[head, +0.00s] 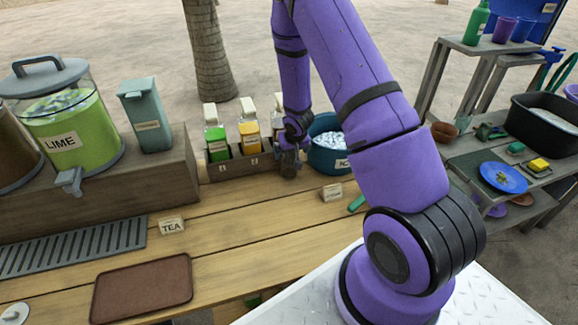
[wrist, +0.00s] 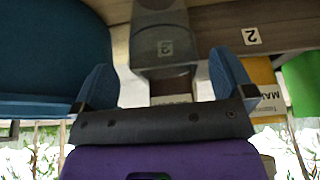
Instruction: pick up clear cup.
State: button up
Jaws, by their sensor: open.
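My gripper (head: 292,145) is low over the wooden counter, in front of the bottle rack. In the wrist view its two blue fingers are open (wrist: 163,78). A grey, see-through shape, which looks like the clear cup (wrist: 160,30), shows in the gap between and beyond the fingers. A "3" label shows on or through it. Space shows on both sides between it and the fingers. In the head view the cup (head: 288,168) is a small greyish shape just below my gripper, partly hidden.
The bottle rack (head: 238,166) holds a green bottle (head: 217,145), a yellow bottle (head: 249,134) and another bottle. A blue ice tub (head: 326,158) stands close at right. A lime dispenser (head: 75,130) is at left. A brown tray (head: 142,285) lies in front; the middle counter is mostly clear.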

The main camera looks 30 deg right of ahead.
aim_at(288, 155)
jog(key=shift+w+x, duration=0.25)
jog(key=shift+x, duration=2.25)
jog(key=shift+r, duration=0.1)
jog(key=c, duration=1)
jog(key=shift+c, duration=0.2)
jog(key=shift+r, duration=0.15)
jog(key=shift+r, duration=1.55)
jog(key=s+a+r, duration=0.1)
jog(key=s+a, duration=0.1)
jog(key=s, duration=0.5)
jog(key=s+a+r, duration=0.1)
jog(key=s+a, duration=0.2)
jog(key=s, duration=0.5)
jog(key=w+a+r+n+y, duration=0.1)
jog(key=w+a+r+n, duration=0.2)
jog(key=w+a, duration=0.7)
jog(key=shift+w+a, duration=0.25)
jog(key=shift+w, duration=0.65)
